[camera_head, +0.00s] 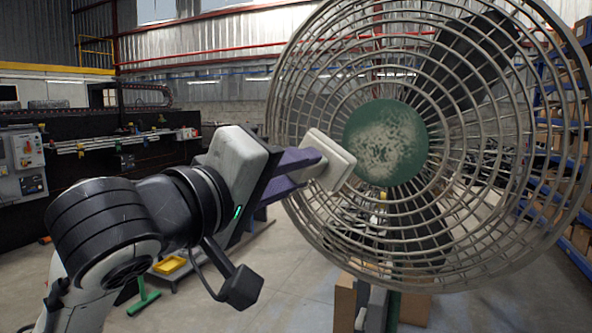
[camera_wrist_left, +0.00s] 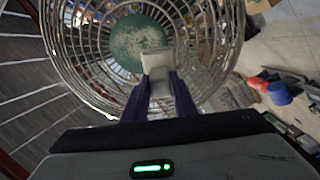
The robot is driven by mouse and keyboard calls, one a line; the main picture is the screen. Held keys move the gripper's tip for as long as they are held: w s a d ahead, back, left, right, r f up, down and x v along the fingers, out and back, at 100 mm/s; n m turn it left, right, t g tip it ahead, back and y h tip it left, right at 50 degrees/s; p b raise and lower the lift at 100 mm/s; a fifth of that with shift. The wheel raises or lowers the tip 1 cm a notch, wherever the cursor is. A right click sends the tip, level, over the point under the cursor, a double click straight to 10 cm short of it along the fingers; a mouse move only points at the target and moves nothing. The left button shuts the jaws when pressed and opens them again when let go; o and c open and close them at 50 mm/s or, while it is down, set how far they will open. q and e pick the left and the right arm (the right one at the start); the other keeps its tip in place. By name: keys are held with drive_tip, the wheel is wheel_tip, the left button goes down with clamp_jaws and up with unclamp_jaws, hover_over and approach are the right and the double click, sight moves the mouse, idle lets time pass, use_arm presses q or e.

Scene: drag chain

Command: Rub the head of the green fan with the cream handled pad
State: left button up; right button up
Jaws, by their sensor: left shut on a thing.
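The fan head fills the right half of the head view, with a round wire cage (camera_head: 303,205) and a worn green hub (camera_head: 385,142) at its centre. My left gripper (camera_head: 311,163) is shut on the handle of the cream pad (camera_head: 334,160). The pad is at the left front of the cage, left of the hub; whether it touches the wires I cannot tell. In the left wrist view the purple fingers (camera_wrist_left: 161,92) hold the pad (camera_wrist_left: 157,59), which overlaps the lower part of the green hub (camera_wrist_left: 138,38). My right gripper is in neither view.
A dark machine with a control panel (camera_head: 25,152) stands along the left wall. Shelves with boxes (camera_head: 566,150) stand at the far right. A cardboard box (camera_head: 345,298) is below the fan. A yellow tray (camera_head: 170,266) is low behind my left arm.

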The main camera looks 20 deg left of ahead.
sight(318, 176)
use_arm(q)
drive_tip(key=shift+x, duration=2.8)
drive_tip(key=shift+w+r, duration=0.1)
drive_tip(key=shift+w, duration=0.1)
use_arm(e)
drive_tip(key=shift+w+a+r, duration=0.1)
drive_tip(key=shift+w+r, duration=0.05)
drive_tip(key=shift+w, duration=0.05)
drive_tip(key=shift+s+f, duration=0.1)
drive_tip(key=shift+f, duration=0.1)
use_arm(q)
drive_tip(key=shift+x, duration=0.95)
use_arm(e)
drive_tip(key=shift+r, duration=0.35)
